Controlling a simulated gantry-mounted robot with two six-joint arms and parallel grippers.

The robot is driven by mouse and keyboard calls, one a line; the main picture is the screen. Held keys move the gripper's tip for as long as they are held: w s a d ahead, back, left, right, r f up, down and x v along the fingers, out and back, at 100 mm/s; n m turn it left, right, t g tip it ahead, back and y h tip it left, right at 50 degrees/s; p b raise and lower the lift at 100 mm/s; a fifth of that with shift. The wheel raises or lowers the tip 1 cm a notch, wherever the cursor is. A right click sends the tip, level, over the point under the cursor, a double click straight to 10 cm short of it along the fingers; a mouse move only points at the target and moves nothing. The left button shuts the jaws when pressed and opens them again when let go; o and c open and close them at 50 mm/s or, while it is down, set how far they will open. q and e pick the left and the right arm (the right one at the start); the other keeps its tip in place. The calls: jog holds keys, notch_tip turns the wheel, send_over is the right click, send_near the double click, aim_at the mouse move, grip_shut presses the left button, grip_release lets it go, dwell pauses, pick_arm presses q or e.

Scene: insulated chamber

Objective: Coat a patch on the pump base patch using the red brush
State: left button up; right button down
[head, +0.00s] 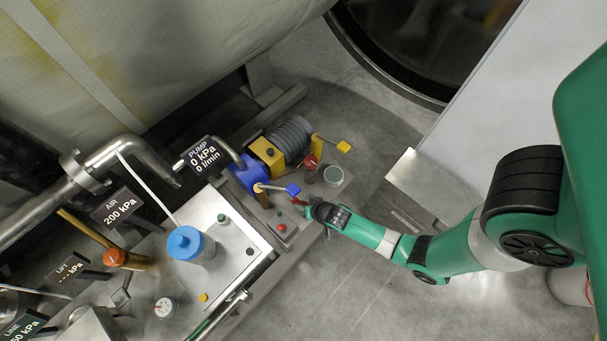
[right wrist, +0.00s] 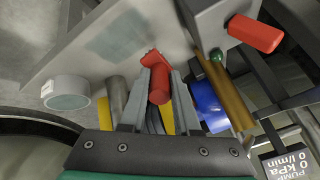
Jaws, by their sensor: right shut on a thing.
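My right gripper (head: 307,208) is beside the pump in the head view. In the right wrist view the gripper (right wrist: 158,90) is shut on the red brush (right wrist: 159,82), whose head points away from the fingers. The brush shows only as a small bit of red (head: 299,202) in the head view. The pump (head: 250,174), with a blue body, yellow block and grey ribbed motor, stands on a grey base. In the right wrist view a darker grey-green patch (right wrist: 118,38) lies on the pale base plate (right wrist: 75,52), beyond the brush head. My left gripper is out of view.
A round grey pot (head: 333,176) stands right of the pump and shows in the right wrist view (right wrist: 66,93). A grey box with a red knob (right wrist: 255,34) is close on the right there.

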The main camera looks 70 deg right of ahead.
jog(key=shift+w+r+p, duration=0.15)
jog(key=shift+r+p, duration=2)
jog(key=shift+r, duration=0.5)
